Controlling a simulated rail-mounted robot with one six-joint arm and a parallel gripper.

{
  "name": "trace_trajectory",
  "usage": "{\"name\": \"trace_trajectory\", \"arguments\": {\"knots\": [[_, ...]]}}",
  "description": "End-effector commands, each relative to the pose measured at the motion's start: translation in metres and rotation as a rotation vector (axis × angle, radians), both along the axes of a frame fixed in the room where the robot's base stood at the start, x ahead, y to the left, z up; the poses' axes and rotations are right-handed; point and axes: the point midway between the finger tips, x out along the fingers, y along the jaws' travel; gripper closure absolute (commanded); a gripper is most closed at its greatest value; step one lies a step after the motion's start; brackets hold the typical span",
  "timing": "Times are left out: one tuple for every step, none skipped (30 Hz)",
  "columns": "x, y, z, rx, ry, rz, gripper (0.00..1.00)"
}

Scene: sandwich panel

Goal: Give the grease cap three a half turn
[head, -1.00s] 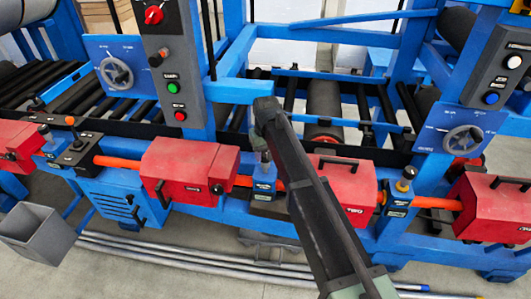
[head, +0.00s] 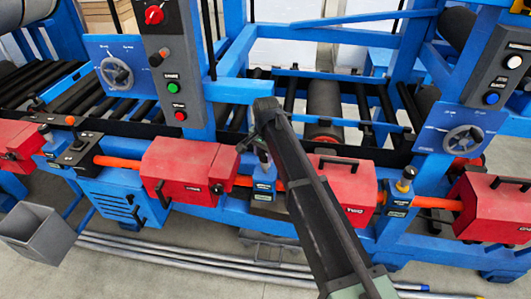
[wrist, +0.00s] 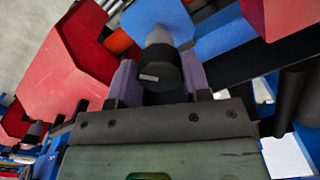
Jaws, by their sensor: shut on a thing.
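A black grease cap (wrist: 160,75) with a small light mark on its face sits on a grey neck in the wrist view. My gripper (wrist: 161,85) has its two purple-grey fingers on either side of the cap, shut on it. In the head view my gripper (head: 262,150) is at the blue block (head: 263,183) between two red covers, and my arm hides part of it. A dark cap (head: 45,131) stands at the left. I cannot read the cap numbers.
Red covers (head: 188,168) and (head: 345,188) flank the held cap closely. An orange shaft (head: 120,162) runs along the blue frame. A grey bin (head: 38,236) stands at lower left, and long metal pipes (head: 190,258) lie on the floor.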

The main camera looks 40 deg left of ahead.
Motion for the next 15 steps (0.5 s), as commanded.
{"name": "trace_trajectory", "arguments": {"knots": [[-0.0004,-0.0003,-0.0002,-0.001,0.001,-0.041,0.80],[-0.0004,-0.0003,-0.0002,-0.001,0.000,-0.070,0.80],[-0.0004,-0.0003,-0.0002,-0.001,0.001,-0.107,0.80],[-0.0004,-0.0003,-0.0002,-0.001,0.000,-0.136,0.80],[-0.0004,-0.0003,-0.0002,-0.001,0.000,-0.165,0.80],[-0.0004,-0.0002,-0.0002,-0.001,0.000,-0.202,0.80],[-0.0004,-0.0002,-0.0002,-0.001,0.000,-0.230,0.80],[-0.0005,-0.0002,-0.0002,-0.001,0.000,-0.258,0.80],[-0.0005,-0.0002,-0.0002,-0.001,0.000,-0.294,0.80],[-0.0004,-0.0002,-0.0002,-0.001,0.000,-0.321,0.80],[-0.0004,-0.0002,-0.0002,-0.001,0.000,-0.347,0.80],[-0.0005,-0.0002,-0.0002,-0.001,0.001,-0.380,0.80],[-0.0005,-0.0002,-0.0002,-0.001,0.000,-0.404,0.80],[-0.0004,-0.0002,-0.0002,-0.001,0.000,-0.426,0.80],[-0.0004,-0.0002,-0.0002,-0.001,0.000,-0.455,0.80]]}}
